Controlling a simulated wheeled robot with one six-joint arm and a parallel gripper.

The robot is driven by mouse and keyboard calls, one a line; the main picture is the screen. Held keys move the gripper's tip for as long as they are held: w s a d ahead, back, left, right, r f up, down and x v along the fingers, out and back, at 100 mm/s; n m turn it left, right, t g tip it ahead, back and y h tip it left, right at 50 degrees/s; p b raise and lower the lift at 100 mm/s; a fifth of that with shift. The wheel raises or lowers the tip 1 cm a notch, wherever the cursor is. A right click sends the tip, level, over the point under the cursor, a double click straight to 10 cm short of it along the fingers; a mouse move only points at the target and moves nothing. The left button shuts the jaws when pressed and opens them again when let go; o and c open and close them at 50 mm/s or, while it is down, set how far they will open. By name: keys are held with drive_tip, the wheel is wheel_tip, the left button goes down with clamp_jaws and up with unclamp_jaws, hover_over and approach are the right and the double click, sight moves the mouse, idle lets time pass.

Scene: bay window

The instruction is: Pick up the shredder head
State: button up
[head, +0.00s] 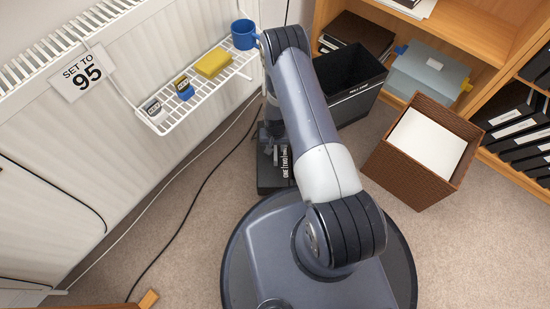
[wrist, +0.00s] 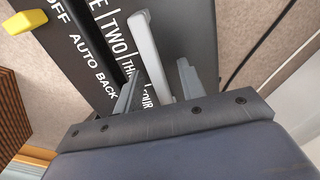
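The shredder head (wrist: 95,50) is a dark slab with white lettering, including "OFF AUTO BACK" and "TWO". It has a light grey handle bar (wrist: 150,55) and a yellow knob (wrist: 22,24) at its edge. In the head view the shredder head (head: 272,181) shows low behind my arm, partly hidden by it. My gripper (wrist: 158,76) is open, with one finger on each side of the handle bar. Gaps show between the bar and both fingers. In the head view my gripper is mostly hidden behind my arm.
A black bin (head: 355,105) and a brown wicker basket (head: 400,180) stand to the right, before wooden shelves (head: 465,38). A white wire rack (head: 205,103) with a blue mug (head: 244,34) and yellow sponge (head: 213,63) is at left. Cables cross the carpet at left.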

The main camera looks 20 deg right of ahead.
clamp_jaws()
idle(0.4)
drive_tip(key=shift+w+r, duration=0.1)
drive_tip(key=shift+r, duration=0.1)
